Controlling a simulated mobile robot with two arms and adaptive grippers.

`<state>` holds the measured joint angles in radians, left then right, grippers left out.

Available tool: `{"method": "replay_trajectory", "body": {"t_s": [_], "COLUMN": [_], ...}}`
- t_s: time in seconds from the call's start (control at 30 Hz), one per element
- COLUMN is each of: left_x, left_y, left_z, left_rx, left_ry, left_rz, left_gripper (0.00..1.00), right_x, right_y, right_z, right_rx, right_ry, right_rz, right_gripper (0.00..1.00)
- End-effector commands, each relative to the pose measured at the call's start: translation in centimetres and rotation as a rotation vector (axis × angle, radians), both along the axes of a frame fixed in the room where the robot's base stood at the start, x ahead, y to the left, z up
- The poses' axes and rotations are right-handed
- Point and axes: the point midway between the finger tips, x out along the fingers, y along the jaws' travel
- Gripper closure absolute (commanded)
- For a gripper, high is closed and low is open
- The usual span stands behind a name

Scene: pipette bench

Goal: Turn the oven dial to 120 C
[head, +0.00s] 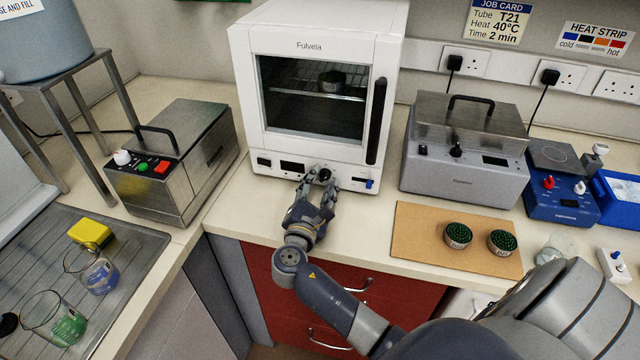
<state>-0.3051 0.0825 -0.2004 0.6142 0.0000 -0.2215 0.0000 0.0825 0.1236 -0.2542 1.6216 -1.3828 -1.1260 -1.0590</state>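The white oven (258,100) stands at the back middle of the bench, its glass door closed. A dark round container sits on the rack inside. The oven dial (324,175) is a dark knob on the lower front panel, partly hidden by my gripper. My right gripper (321,178) is at the panel with its fingers apart, one on each side of the dial. I cannot tell whether the fingertips touch it. The dial's setting is too small to read. My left gripper is not in view.
A steel water bath (465,150) stands right of the oven, a steel unit with coloured buttons (190,165) left. A cork mat (420,235) holds two round green-topped containers. A sink drainer (130,270) with beakers is at the left. The bench in front of the oven is narrow.

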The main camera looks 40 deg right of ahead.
Motion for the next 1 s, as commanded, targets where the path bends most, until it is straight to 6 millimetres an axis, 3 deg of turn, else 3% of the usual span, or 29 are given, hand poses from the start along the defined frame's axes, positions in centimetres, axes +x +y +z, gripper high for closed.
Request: {"method": "replay_trajectory", "body": {"t_s": [0.07,0.2,0.23,0.57,1.0], "left_x": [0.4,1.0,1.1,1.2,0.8], "left_y": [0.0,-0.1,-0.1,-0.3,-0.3], "left_z": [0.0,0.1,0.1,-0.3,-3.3], "left_rx": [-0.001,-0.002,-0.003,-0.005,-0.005], "left_ry": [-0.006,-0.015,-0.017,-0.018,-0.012], "left_rz": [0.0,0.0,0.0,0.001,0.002], "left_gripper": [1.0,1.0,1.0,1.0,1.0], "right_x": [0.0,0.0,0.0,0.0,0.1], "right_y": [0.0,0.0,0.0,0.1,0.2], "right_z": [0.0,0.0,0.0,-0.1,-0.3], "right_rx": [0.0,0.0,0.0,0.019,0.203], "right_ry": [0.0,0.0,0.0,-0.022,-0.234], "right_rz": [0.0,0.0,0.0,0.001,0.0], "right_gripper": [0.65,0.97,1.0,1.0,1.0]}}
